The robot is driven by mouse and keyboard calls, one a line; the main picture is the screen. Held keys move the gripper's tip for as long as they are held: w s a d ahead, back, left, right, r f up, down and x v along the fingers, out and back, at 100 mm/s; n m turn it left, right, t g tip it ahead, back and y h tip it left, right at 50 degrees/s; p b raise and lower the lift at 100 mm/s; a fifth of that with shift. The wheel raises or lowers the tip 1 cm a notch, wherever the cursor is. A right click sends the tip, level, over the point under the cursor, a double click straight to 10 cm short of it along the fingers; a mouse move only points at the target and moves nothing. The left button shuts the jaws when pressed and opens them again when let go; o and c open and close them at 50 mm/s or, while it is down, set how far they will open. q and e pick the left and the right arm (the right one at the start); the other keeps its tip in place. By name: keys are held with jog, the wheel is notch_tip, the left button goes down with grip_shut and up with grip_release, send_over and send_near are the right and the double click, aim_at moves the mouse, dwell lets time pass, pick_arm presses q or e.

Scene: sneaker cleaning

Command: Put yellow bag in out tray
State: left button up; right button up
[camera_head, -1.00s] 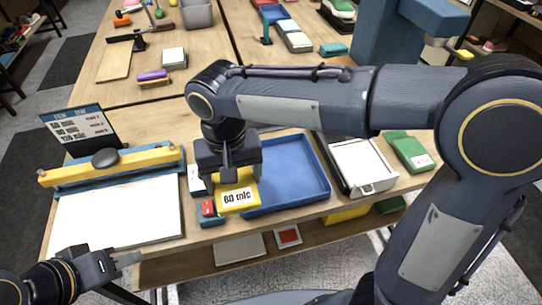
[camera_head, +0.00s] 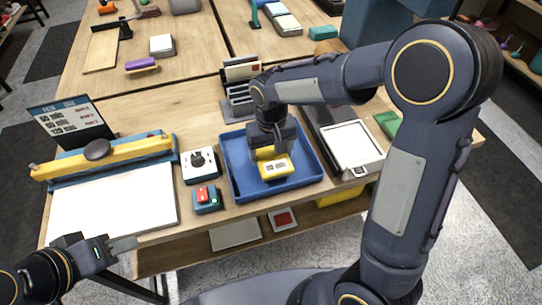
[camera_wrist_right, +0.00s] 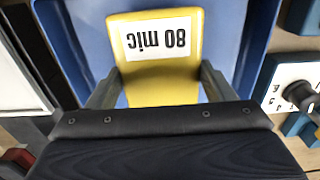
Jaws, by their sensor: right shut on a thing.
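The yellow bag (camera_head: 276,167) with a white "80 mic" label is held in my right gripper (camera_head: 270,150), over the inside of the blue tray (camera_head: 233,190). In the right wrist view the yellow bag (camera_wrist_right: 152,75) sits between the two fingers of my right gripper (camera_wrist_right: 160,88), with the blue tray (camera_wrist_right: 232,35) behind it. I cannot tell whether the bag touches the tray floor. My left gripper (camera_head: 122,245) is at the lower left, away from the bag, and its fingers look close together, but their gap is unclear.
Left of the tray stand a white dial box (camera_head: 200,166) and a red-and-blue button box (camera_head: 206,198). A sealer with a yellow bar (camera_head: 105,155) and white board lies further left. A white-lidded device (camera_head: 352,147) stands right of the tray, and a rack (camera_head: 238,95) behind it.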

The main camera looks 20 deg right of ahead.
aim_at(271, 155)
jog(key=shift+f, duration=1.2)
jog(key=shift+f, duration=0.1)
jog(key=o, duration=1.1)
jog(key=shift+c, duration=0.2)
jog(key=shift+a, duration=0.1)
notch_tip(271, 155, up, 12)
jog(key=s+d+m+t+y, duration=0.1)
jog(key=s+d, duration=0.3)
jog(key=s, duration=0.6)
jog(key=s+d+m+t+y, duration=0.1)
jog(key=s+d+t+y, duration=0.1)
jog(key=s, duration=0.8)
jog(key=shift+d+r+t+y+p, duration=0.2)
jog(key=shift+d+t+y+p, duration=0.15)
jog(key=shift+d+t, duration=0.75)
